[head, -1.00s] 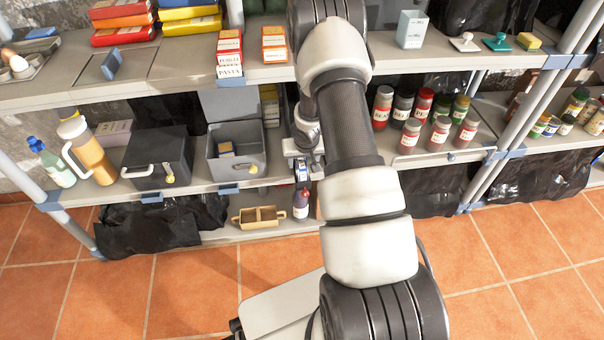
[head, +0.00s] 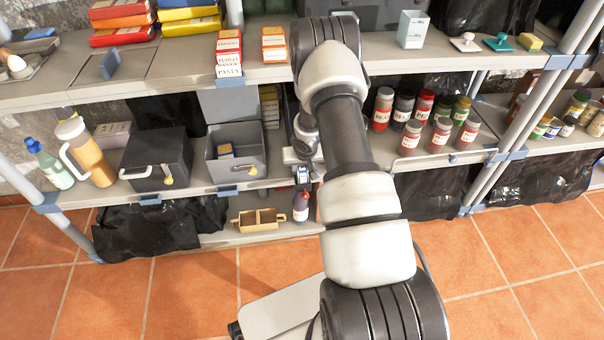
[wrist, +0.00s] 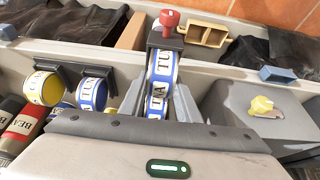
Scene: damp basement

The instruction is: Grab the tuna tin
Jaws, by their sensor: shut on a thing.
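The tuna tin (wrist: 158,82) is blue and white with TUNA lettering. It stands on edge between my gripper's jaws in the wrist view, in a narrow lane with a dark stop at its far end. My gripper (wrist: 157,98) is shut on it. In the head view my gripper (head: 303,170) is low at the middle shelf's front edge, mostly hidden by my arm; a small blue-and-white patch of the tin shows there. A second tuna tin (wrist: 92,93) and a yellow tin (wrist: 45,88) sit to the left, each at a dark stop.
A red-capped bottle (head: 301,206) and a tan divided tray (head: 258,220) stand below. An open grey box (head: 237,165) and a closed black box (head: 157,160) are left of my gripper. Several labelled jars (head: 438,134) stand right. The floor in front is clear.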

